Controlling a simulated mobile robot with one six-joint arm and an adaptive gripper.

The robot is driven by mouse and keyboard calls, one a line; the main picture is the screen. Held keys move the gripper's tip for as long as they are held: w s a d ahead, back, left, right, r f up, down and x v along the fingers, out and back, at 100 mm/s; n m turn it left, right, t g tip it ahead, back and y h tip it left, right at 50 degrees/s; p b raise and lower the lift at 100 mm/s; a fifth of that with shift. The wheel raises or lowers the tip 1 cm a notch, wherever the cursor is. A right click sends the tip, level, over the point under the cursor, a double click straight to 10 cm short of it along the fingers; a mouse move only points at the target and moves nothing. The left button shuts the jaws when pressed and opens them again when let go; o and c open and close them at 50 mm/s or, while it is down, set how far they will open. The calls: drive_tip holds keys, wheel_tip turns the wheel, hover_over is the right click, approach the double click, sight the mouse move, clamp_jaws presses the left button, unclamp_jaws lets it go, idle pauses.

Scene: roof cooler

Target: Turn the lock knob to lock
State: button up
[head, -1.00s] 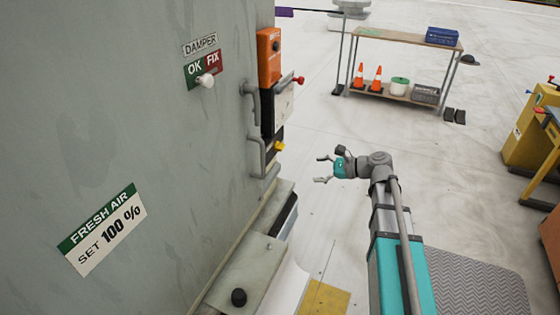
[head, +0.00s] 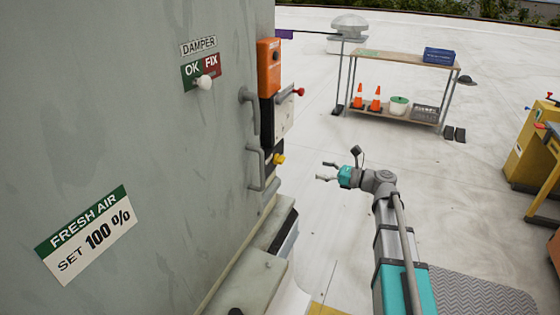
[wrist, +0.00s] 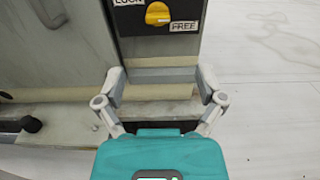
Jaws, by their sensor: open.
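The yellow lock knob (wrist: 158,14) sits on a dark panel at the top of the wrist view, between a LOCK label (wrist: 128,2) on its left and a FREE label (wrist: 183,26) at its lower right. A pale line on the knob lies roughly level, toward the FREE side. In the head view the knob (head: 279,159) sticks out from the right edge of the grey cabinet. My gripper (head: 324,171) is open and empty, to the right of the knob and clearly apart from it. In the wrist view my gripper's open fingers (wrist: 160,85) are below the knob.
The grey cabinet (head: 130,140) fills the left, with handles (head: 253,168), an orange box (head: 269,68) and a red knob (head: 299,92) at its edge. A shelf table (head: 395,57) stands at the back. Yellow equipment (head: 530,150) is far right. Floor around my gripper is clear.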

sight(284, 160)
drive_tip(key=x, duration=1.3)
drive_tip(key=shift+a, duration=0.25)
